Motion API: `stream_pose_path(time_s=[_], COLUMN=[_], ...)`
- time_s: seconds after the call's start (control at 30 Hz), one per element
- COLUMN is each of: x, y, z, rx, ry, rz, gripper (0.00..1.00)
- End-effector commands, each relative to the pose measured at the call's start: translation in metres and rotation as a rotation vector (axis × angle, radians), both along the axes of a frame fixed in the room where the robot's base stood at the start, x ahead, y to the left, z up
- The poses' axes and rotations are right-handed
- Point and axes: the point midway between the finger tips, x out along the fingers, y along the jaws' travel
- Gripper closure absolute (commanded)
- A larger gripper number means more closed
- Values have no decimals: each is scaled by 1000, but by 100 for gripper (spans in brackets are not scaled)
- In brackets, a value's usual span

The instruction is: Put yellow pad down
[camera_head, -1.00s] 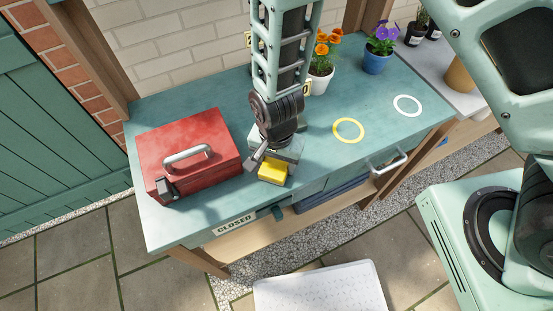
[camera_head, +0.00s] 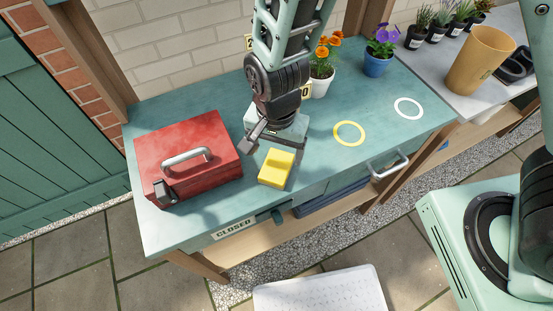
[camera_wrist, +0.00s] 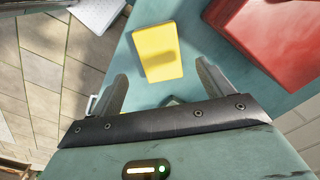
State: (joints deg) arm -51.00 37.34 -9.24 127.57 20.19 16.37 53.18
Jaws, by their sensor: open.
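The yellow pad (camera_head: 276,168) lies on the teal bench top (camera_head: 215,213) near its front edge, to the right of the red toolbox. In the wrist view the yellow pad (camera_wrist: 158,52) lies just beyond my fingertips, clear of both fingers. My gripper (camera_wrist: 162,82) is open and empty, with one finger on each side of the view. In the head view my gripper (camera_head: 262,142) is just behind the pad, partly hidden by my wrist.
The red toolbox (camera_head: 187,150) stands close on the left. A yellow ring (camera_head: 349,122) and a white ring (camera_head: 408,98) mark the bench to the right. Potted orange flowers (camera_head: 322,85) and purple flowers (camera_head: 376,65) stand at the back. A drawer handle (camera_head: 390,166) juts from the front.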

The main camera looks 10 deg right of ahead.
Motion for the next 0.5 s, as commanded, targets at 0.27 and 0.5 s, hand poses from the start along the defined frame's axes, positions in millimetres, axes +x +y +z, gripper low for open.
stream_pose_path(time_s=[0.27, 0.5], x=[0, -1], y=[1, 0], z=[43, 53], rx=[2, 1], ry=[-1, 2], rz=[2, 2], gripper=[20, 20])
